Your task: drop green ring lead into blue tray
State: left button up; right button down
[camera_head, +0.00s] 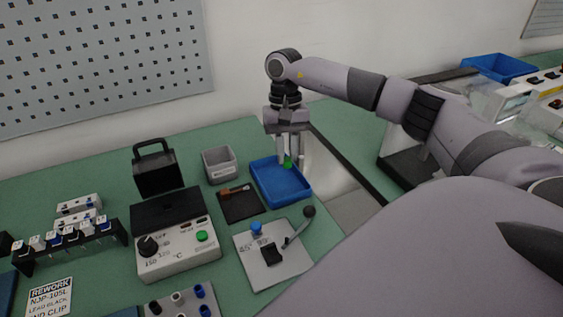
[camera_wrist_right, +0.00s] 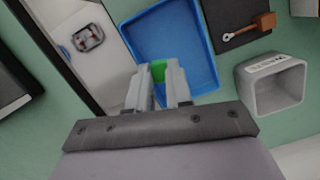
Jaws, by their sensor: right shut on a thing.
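The blue tray (camera_head: 279,185) lies on the green bench below my right gripper (camera_head: 288,163). The gripper points down over the tray's far part and is shut on a small green piece (camera_head: 287,161), which I take to be the green ring lead. In the right wrist view the green piece (camera_wrist_right: 158,71) shows between the fingertips (camera_wrist_right: 160,72), with the blue tray (camera_wrist_right: 203,62) behind it. The fingers hide most of the piece, so I cannot tell its full shape or its exact height above the tray floor. My left gripper is not in view.
A grey bin (camera_head: 219,165) stands left of the tray. A dark mat (camera_head: 240,207) with a brown-handled tool lies in front of it. A lever fixture (camera_head: 272,262) and a tester (camera_head: 177,245) stand nearer. The bench edge is close on the tray's right.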

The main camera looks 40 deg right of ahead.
notch_tip(320, 180, down, 3)
jog(key=shift+r+b, duration=0.2)
jog(key=shift+b, duration=0.4)
jog(key=c, duration=0.9)
grip_release()
jog(key=shift+c, duration=0.2)
jog(key=shift+r, duration=0.15)
jog(key=r, duration=0.2)
jog(key=w+r, duration=0.1)
jog(key=r, duration=0.4)
jog(key=shift+w+d, duration=0.15)
jog(key=shift+d, duration=0.25)
jog(key=shift+f, duration=0.1)
